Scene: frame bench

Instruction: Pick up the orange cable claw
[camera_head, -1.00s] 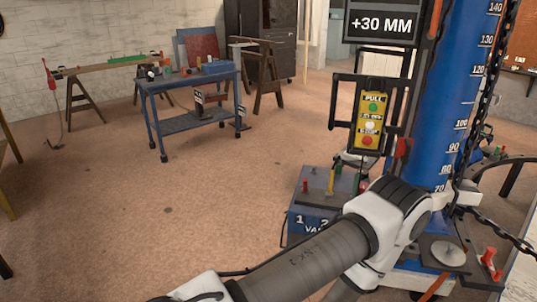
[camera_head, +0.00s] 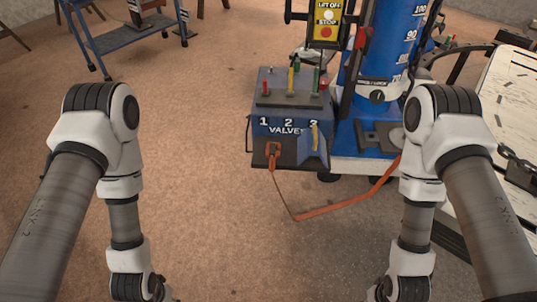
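An orange claw-like piece (camera_head: 273,158) sits at the front of the blue valve box (camera_head: 288,125), below the number 1. An orange cable (camera_head: 345,207) runs from it down to the floor and back up right towards the blue column. My left and right arms hang down on either side of the view, with the box between and beyond them. Both grippers are below the bottom edge of the picture, so their state is hidden. Neither arm touches the box or the cable in view.
Coloured levers (camera_head: 291,80) stand on top of the box. A blue column (camera_head: 385,50) rises behind it on a wheeled base. A pale frame (camera_head: 510,100) with a chain lies at the right. A blue bench (camera_head: 130,35) is at the upper left.

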